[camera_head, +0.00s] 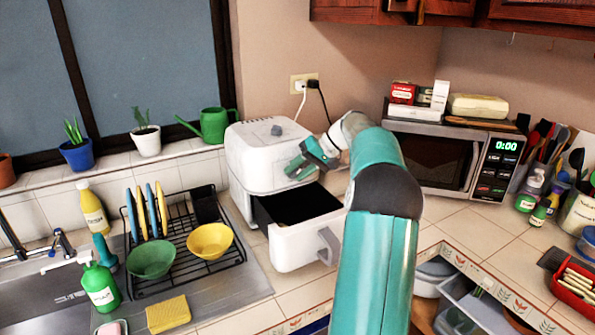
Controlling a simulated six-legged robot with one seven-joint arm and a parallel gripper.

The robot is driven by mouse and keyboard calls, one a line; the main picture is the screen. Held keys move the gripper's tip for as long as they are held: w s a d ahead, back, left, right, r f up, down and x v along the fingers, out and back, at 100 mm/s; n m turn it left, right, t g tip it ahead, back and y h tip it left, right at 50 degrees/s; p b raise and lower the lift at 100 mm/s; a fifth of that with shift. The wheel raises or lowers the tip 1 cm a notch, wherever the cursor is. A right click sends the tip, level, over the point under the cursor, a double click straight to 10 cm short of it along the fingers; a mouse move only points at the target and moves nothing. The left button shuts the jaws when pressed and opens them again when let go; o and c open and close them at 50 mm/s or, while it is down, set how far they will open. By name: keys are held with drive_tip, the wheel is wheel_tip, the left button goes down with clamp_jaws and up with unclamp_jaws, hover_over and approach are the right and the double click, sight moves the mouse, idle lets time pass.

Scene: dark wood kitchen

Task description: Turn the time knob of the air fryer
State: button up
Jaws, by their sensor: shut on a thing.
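The white air fryer (252,160) stands on the tiled counter, with its drawer (290,248) pulled out at the front. A small grey-blue knob (277,130) shows on its top. My gripper (293,172) is at the upper front of the air fryer, above the open drawer. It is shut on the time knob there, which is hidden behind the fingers. My teal arm reaches up from the bottom and covers part of the drawer's right side.
A dish rack (187,265) with a green bowl (151,259) and a yellow bowl (209,241) stands left of the air fryer. A microwave (430,159) stands to the right. The drawer's handle (328,246) juts out over the counter.

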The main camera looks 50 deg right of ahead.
drive_tip(key=shift+d+y, duration=0.1)
drive_tip(key=shift+y, duration=0.3)
drive_tip(key=o, duration=1)
drive_tip(key=shift+s, duration=0.1)
drive_tip(key=v, duration=1.3)
drive_tip(key=shift+s+d+r, duration=0.1)
drive_tip(key=shift+s+r, duration=0.05)
drive_tip(key=shift+s, duration=0.2)
